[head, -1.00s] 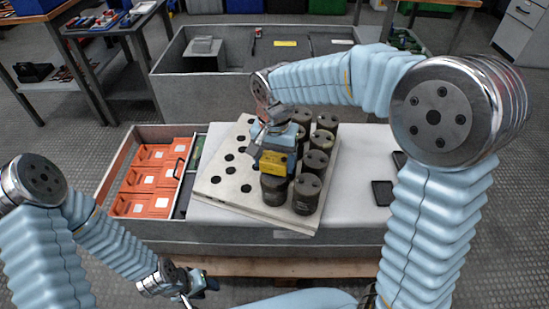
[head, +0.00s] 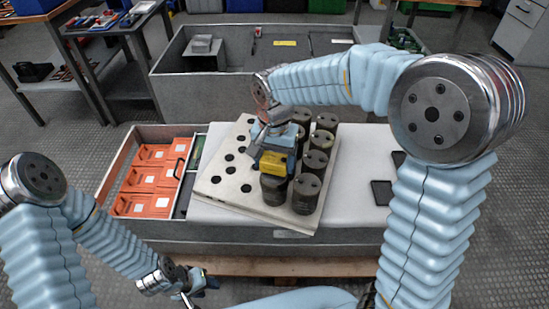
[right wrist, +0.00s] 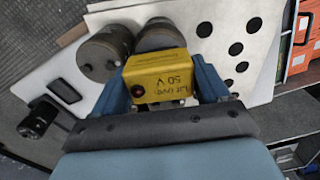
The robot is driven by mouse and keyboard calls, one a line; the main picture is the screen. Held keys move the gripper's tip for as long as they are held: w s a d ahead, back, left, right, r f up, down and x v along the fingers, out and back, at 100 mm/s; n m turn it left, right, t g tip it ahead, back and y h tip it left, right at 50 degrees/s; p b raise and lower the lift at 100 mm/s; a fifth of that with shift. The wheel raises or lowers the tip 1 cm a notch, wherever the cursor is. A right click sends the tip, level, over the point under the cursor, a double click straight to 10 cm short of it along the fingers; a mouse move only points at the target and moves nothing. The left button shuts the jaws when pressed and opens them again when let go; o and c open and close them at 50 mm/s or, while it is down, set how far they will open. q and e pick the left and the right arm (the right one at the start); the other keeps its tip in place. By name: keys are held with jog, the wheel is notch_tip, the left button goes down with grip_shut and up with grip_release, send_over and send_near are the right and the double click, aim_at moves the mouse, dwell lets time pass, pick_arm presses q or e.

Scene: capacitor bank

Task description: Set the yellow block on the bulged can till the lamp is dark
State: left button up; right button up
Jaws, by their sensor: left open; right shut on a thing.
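The yellow block (head: 276,162) is between the fingers of my right gripper (head: 274,155), over the front-left can (head: 273,190). I cannot tell whether it touches the can top. In the right wrist view the block (right wrist: 158,78) reads "50 V" and has a small dark-red lamp (right wrist: 139,90); no bright glow shows. Several dark cans, among them one at the front right (head: 306,195), stand on the pale plate with holes (head: 222,180). I cannot tell which can is bulged. My left gripper (head: 199,286) is open and empty, low in front of the bench.
A drawer with orange bins (head: 150,180) lies left of the plate. Dark small trays (head: 382,193) lie on the white surface to the right. A grey divided bench (head: 260,50) stands behind. The white surface right of the cans is mostly clear.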

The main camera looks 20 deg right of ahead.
jog(key=shift+f+b, duration=0.4)
jog(key=shift+f, duration=0.4)
dwell(0.7)
jog(key=o, duration=1.1)
